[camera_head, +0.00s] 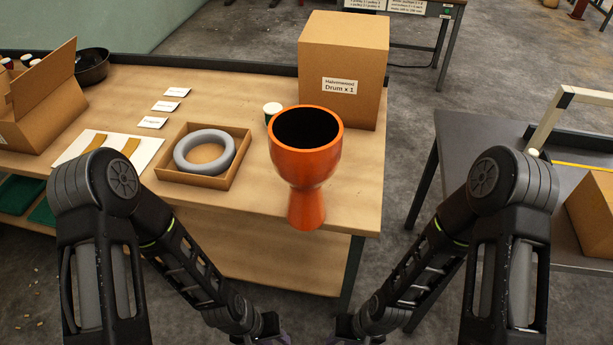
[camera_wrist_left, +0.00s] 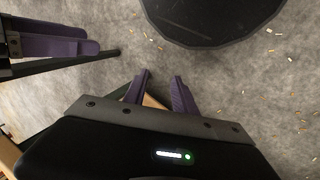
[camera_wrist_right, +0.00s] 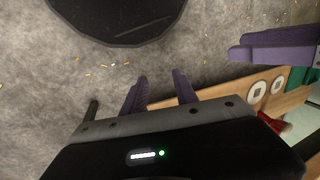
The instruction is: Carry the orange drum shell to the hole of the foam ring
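The orange drum shell (camera_head: 305,165) is a goblet shape with a dark open top. It stands upright near the right front corner of the wooden table. The grey foam ring (camera_head: 205,151) lies flat in a shallow open cardboard box (camera_head: 225,178), left of the shell; its hole shows the brown box floor. Both arms hang low in front of the table. My left gripper (camera_wrist_left: 160,92) is open and empty over the floor. My right gripper (camera_wrist_right: 161,92) is also open and empty over the floor. In the head view the fingers are mostly cut off at the bottom edge.
A tall cardboard carton (camera_head: 343,70) stands behind the shell, with a small white-lidded jar (camera_head: 272,110) beside it. White cards (camera_head: 165,106), a white sheet (camera_head: 108,150) and an open carton (camera_head: 45,100) lie further left. A dark table (camera_head: 480,140) stands at right across a gap.

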